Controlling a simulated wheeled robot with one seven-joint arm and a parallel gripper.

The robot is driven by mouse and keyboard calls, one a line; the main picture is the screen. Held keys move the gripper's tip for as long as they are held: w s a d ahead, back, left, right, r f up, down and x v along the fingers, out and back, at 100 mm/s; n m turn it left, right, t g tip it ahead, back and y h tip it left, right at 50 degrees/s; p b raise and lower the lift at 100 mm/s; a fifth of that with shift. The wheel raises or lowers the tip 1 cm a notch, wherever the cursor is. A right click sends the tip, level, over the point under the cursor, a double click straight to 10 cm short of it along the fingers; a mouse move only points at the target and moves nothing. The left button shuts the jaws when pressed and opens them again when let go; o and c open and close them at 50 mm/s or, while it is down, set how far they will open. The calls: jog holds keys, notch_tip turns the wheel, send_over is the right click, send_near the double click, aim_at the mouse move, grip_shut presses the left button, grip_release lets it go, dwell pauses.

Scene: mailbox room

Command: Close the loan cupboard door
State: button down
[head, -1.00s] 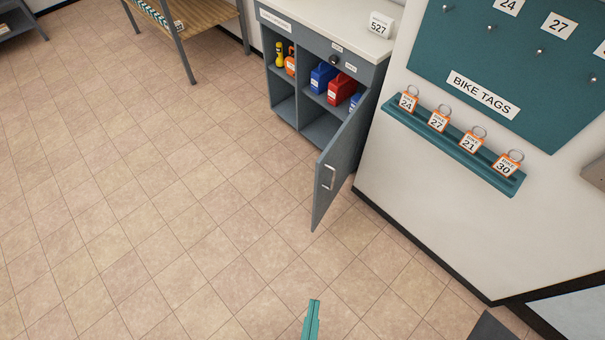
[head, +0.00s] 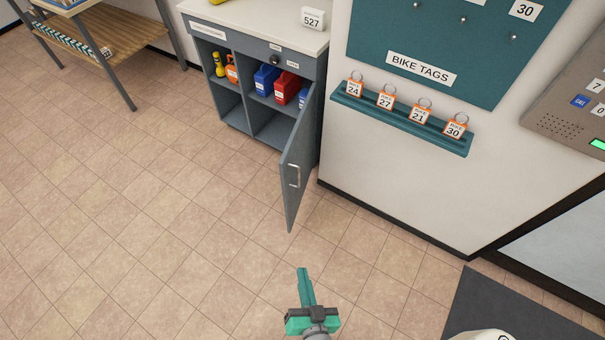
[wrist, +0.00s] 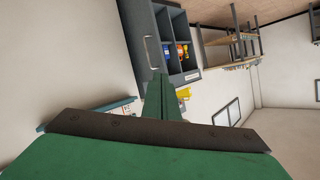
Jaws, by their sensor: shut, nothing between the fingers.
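The grey loan cupboard (head: 232,125) stands against the wall at the top middle of the head view. Its door (head: 298,165) is hinged on the right and stands wide open, swung out toward me, with a pale bar handle (head: 294,176) on it. Blue and red boxes (head: 287,86) and a yellow item show on the inner shelves. My green gripper (head: 305,285) is shut and empty, in front of the door and apart from it. In the wrist view the door (wrist: 140,42) and its handle (wrist: 155,52) lie beyond the fingers (wrist: 160,98).
A teal rack (head: 400,118) with several bike tags juts from the wall right of the cupboard. A wooden-shelved table (head: 110,35) stands at the upper left. A dark mat (head: 500,300) lies at the lower right. The tiled floor left of the door is clear.

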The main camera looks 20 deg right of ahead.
jog(key=w+d+f+m, duration=0.5)
jog(key=w+d, duration=0.3)
jog(key=w, duration=0.3)
jog(key=w+d+r+m+t+y, duration=0.15)
jog(key=w+d+r+m, duration=0.3)
jog(key=w+d, duration=0.5)
jog(key=w+a+f, duration=0.2)
jog(key=w, duration=0.5)
jog(key=w+a+f, duration=0.2)
jog(key=w, duration=0.5)
jog(key=shift+w+a+f, duration=0.1)
jog(key=shift+a, duration=0.05)
